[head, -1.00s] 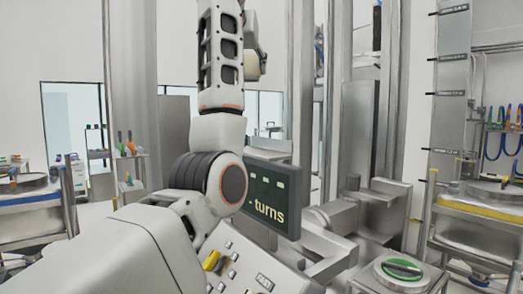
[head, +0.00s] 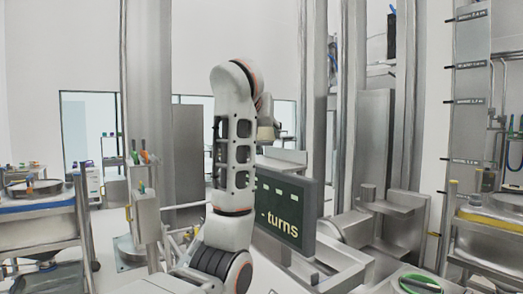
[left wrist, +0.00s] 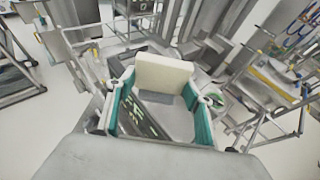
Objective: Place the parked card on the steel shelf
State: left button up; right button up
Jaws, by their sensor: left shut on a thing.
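My left gripper (left wrist: 160,88) has teal-lined fingers and is shut on a thick, pale cream slab, which I take to be the card (left wrist: 165,70). The slab stands across the fingertips in the left wrist view. In the head view a pale piece (head: 267,131) shows just right of my upright left arm, high above the dark "- turns" panel (head: 286,213); the arm hides most of the gripper. I cannot tell which steel surface is the named shelf; a stepped steel ledge (head: 398,207) stands right of the panel. My right gripper is not in view.
Tall steel columns (head: 299,100) stand behind the panel. A green round control (head: 418,284) is at the lower right. Steel carts stand at the left (head: 40,226) and right (head: 490,235). Open floor (left wrist: 40,110) shows at the left of the wrist view.

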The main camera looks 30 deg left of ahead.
pick_arm(q)
jog(key=shift+f, duration=2.4)
jog(key=shift+f, duration=0.1)
jog(key=o, duration=1.2)
jog(key=shift+o, duration=0.2)
jog(key=shift+s+r, duration=0.1)
jog(key=shift+r, duration=0.1)
jog(key=v, duration=1.1)
jog(key=shift+s+d+b, duration=0.25)
jog(key=shift+s+b, duration=0.1)
